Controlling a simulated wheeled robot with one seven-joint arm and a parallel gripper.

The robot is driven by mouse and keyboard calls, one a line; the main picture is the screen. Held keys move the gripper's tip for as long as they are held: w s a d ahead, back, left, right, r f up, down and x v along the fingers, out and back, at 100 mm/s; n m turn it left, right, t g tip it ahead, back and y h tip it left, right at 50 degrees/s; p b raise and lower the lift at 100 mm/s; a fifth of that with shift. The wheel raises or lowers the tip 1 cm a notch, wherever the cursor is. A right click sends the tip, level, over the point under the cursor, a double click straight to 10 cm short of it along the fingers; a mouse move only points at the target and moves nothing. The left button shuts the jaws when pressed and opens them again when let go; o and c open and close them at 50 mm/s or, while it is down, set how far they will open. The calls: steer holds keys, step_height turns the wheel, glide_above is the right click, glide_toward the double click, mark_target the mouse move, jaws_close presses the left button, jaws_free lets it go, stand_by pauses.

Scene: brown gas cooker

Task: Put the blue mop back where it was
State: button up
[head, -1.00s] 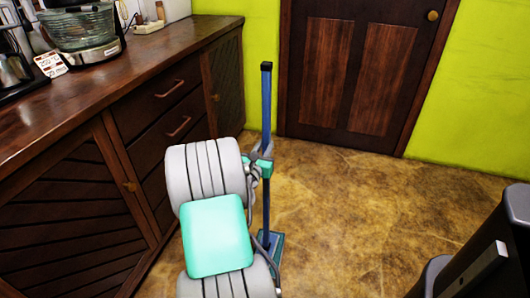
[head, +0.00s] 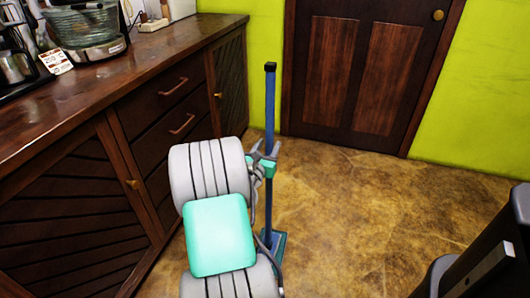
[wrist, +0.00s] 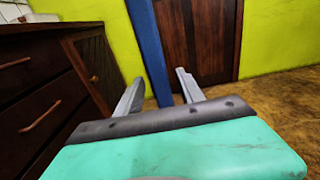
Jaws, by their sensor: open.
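The blue mop (head: 270,115) stands upright on the tiled floor, with its flat blue head (head: 277,243) down and a black cap at the top of its handle. My gripper (head: 265,148) is at the handle about midway up. In the wrist view, the handle (wrist: 149,50) passes between the two spread fingers of my gripper (wrist: 157,88), leaning slightly. The fingers are open, with a visible gap between the handle and the right finger. My arm hides part of the floor left of the mop.
A wooden counter (head: 120,90) with drawers and cabinets runs along the left, close to my arm. A brown door (head: 362,75) in a green wall (head: 470,100) is behind the mop. The floor (head: 390,210) to the right of the mop is clear.

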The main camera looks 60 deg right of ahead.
steer(key=s+a, duration=0.2)
steer(key=a, duration=1)
steer(key=w+a+f+m+y, duration=0.3)
steer(key=w+a+m+y, duration=0.15)
steer(key=a+m, duration=0.25)
steer(key=w+a+f+m+y, duration=0.2)
steer(key=w+a+m+y, duration=0.2)
steer(key=w+a+m, duration=0.3)
steer(key=s+a+r+m+y, duration=0.1)
steer(key=a+m+y, duration=0.1)
steer(key=a, duration=0.7)
steer(key=s+a+r+m+y, duration=0.1)
steer(key=a+y, duration=0.3)
steer(key=a, duration=0.6)
steer(key=s+a+m+y, duration=0.2)
steer(key=a+y, duration=0.1)
steer(key=a, duration=0.6)
steer(key=shift+s+a+r+m+g+p, duration=0.2)
steer(key=shift+s+r+m+g+p, duration=0.1)
steer(key=shift+s+r+m+p, duration=0.1)
step_height(320, 180, up, 29)
steer(key=p, duration=2.6)
steer(key=shift+w+f, duration=0.2)
steer(key=shift+w, duration=0.1)
